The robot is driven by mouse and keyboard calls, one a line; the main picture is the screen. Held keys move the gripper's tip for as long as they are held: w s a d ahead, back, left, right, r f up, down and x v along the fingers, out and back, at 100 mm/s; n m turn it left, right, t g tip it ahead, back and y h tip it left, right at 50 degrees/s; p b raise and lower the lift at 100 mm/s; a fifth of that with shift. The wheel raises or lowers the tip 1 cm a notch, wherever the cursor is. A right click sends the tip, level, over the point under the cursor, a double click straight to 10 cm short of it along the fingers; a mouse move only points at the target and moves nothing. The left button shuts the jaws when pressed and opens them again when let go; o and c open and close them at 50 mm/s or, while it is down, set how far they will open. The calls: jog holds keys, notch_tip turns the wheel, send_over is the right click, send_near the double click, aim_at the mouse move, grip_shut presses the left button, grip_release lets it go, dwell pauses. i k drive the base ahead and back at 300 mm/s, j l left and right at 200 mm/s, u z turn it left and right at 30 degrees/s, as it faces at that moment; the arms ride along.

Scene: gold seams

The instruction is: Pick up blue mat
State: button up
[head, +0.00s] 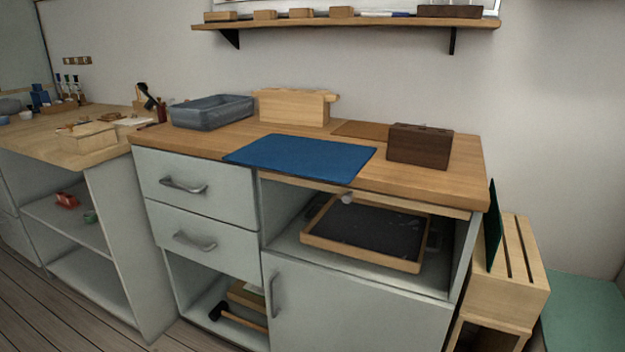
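The blue mat (300,158) lies flat on the wooden top of the cabinet (463,180). Its front edge reaches the front edge of the counter, and its right front corner appears to stick out a little past it. Nothing lies on the mat. My gripper is not in view.
Below, an open shelf holds a framed dark tray (366,234). A wall shelf (345,23) hangs above.

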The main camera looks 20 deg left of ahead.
aim_at(339, 162)
jog(key=u, duration=1.05)
